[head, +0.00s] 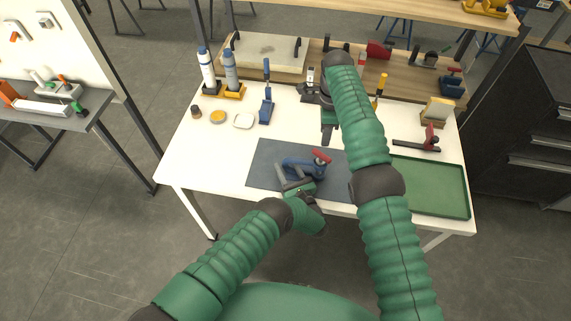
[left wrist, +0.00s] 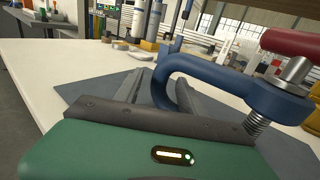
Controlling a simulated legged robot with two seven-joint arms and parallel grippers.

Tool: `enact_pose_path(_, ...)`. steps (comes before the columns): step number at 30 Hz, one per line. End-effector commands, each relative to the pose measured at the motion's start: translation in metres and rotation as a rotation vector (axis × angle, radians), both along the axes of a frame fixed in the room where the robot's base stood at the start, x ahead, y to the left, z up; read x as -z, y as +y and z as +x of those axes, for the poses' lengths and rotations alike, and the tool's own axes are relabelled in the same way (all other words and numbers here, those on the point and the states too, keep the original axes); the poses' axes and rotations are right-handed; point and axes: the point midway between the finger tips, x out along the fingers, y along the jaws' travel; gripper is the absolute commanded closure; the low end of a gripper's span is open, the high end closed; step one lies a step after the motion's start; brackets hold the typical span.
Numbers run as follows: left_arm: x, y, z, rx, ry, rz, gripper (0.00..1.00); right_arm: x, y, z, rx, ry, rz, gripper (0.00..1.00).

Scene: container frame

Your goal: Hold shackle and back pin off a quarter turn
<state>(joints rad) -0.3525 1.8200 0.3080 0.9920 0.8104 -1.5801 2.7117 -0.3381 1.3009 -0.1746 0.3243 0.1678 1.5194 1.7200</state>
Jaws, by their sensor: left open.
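A blue shackle (head: 297,166) with a red-headed pin (head: 321,156) sits on the dark grey mat (head: 262,165). In the left wrist view the shackle (left wrist: 185,65) is close in front of my palm, its threaded pin under the red head (left wrist: 297,43) at the right. My left gripper (head: 291,180) is open at the shackle's near left side. Its fingers (left wrist: 160,90) reach forward around the lower bow; I cannot tell whether they touch it. My right gripper (head: 328,130) points down above the table beyond the mat, away from the shackle; its jaw opening is unclear.
A green tray (head: 428,210) lies at the right, with a red-handled tool (head: 430,140) behind it. Bottles (head: 231,75), small round tins (head: 217,117) and a blue tool (head: 267,105) stand at the back left. The table's front left is clear.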

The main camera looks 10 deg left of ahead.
Motion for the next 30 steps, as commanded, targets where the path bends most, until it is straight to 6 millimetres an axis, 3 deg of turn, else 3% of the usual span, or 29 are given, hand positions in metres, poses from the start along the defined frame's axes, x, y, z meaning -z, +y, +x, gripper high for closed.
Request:
enact_pose_path(4,-0.0001,0.0080,0.0111,0.000,0.000,0.001,0.53,0.0000,0.0000,0.0000,0.000,0.000,0.000,0.64)
enact_pose_path(12,-0.0002,0.0088,0.0130,0.001,0.001,0.001,0.53,-0.0001,0.0000,0.0000,0.000,0.000,0.000,0.64)
enact_pose_path(23,-0.0001,0.0085,0.0128,0.001,0.001,0.001,1.00,0.0000,0.0000,0.0000,0.000,0.000,0.000,0.64)
enact_pose_path(30,0.0000,0.0086,0.0127,0.001,0.001,0.002,1.00,0.0000,0.0000,0.0000,0.000,0.000,0.000,0.64)
